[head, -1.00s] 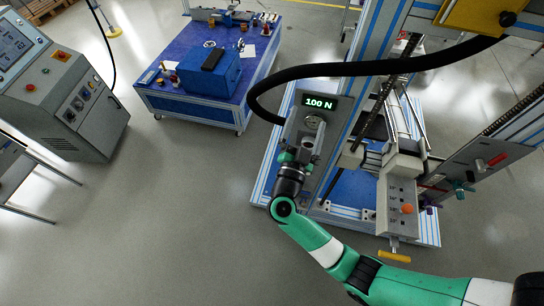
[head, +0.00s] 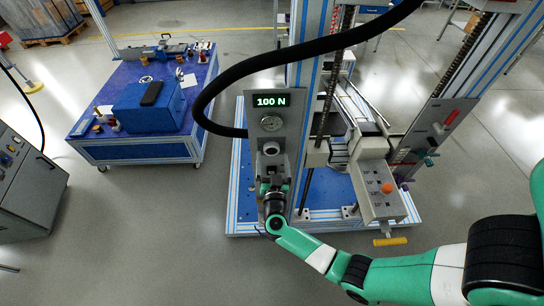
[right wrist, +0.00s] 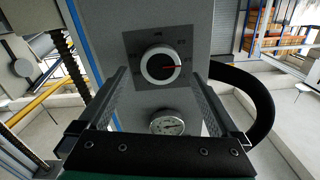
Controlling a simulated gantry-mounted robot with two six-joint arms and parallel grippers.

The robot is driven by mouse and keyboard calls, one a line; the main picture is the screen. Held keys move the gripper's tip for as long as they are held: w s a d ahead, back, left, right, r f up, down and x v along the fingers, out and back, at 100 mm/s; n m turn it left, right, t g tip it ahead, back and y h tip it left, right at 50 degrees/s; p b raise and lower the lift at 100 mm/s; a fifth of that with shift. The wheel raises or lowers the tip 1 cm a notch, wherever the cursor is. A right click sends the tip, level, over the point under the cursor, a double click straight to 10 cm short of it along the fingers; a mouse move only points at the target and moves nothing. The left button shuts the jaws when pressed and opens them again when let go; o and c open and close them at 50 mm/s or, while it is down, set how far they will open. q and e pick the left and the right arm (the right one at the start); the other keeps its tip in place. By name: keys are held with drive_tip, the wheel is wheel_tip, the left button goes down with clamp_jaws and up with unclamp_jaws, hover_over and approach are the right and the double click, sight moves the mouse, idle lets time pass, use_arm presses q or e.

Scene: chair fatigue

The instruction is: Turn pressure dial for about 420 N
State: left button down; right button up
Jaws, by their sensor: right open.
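The pressure dial (right wrist: 157,65) is a round white knob with a red pointer on a dark scale plate. It also shows in the head view (head: 271,148), below a round gauge (head: 271,123) and a green-lit display (head: 271,101) reading 100 N. In the right wrist view the gauge (right wrist: 168,123) is below the dial and the red pointer points right. My right gripper (head: 272,172) is just below the dial in the head view. Its fingers (right wrist: 163,82) are open and empty, one either side of the dial in the wrist view; I cannot see contact. My left gripper is not in view.
A thick black hose (head: 215,85) arcs beside the panel. The test rig has a grey control box (head: 378,194) with an orange knob and a yellow handle (head: 390,241). A blue table (head: 110,150) stands at the left. The floor (head: 120,240) in front is clear.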

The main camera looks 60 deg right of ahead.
sight(272, 149)
drive_tip(key=shift+x, duration=1.2)
drive_tip(key=c, duration=1.4)
